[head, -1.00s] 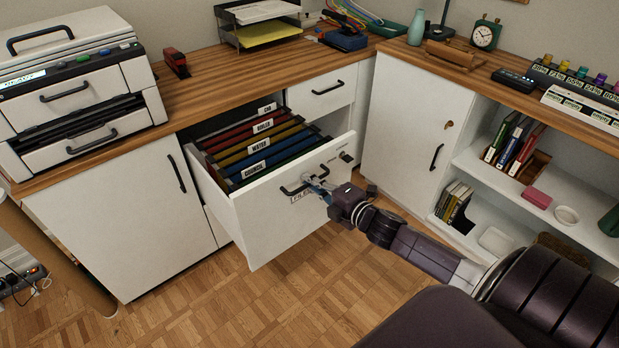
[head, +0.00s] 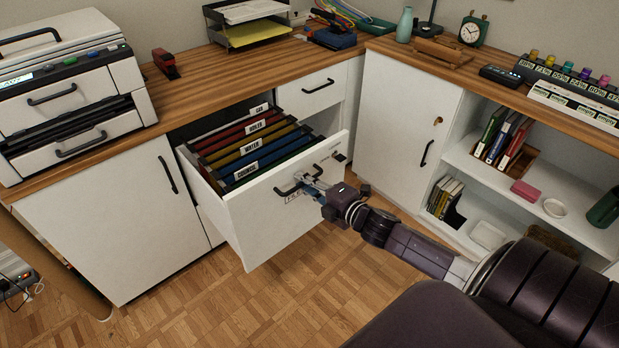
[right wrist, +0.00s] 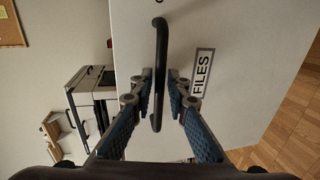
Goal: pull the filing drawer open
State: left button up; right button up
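The white filing drawer (head: 270,217) stands partly out of its cabinet, with labelled red, yellow and blue hanging folders inside. Its dark bar handle (head: 284,191) is on the front panel. My right gripper (head: 308,184) is at this handle. In the right wrist view, the handle (right wrist: 158,50) runs upright between the two fingers of my right gripper (right wrist: 160,85), with the FILES label (right wrist: 202,73) just to the right. The fingers are drawn in around the bar; their exact contact is hard to see. My left gripper is not in view.
A closed small drawer (head: 315,88) is above and right of the open one. White cabinet doors flank it, the left one (head: 115,215) under a printer (head: 65,90). Open shelves (head: 520,195) stand at right. The parquet floor (head: 230,310) before the drawer is clear.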

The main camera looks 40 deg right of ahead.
jog(key=v, duration=1.2)
jog(key=shift+f, duration=0.1)
dwell(0.4)
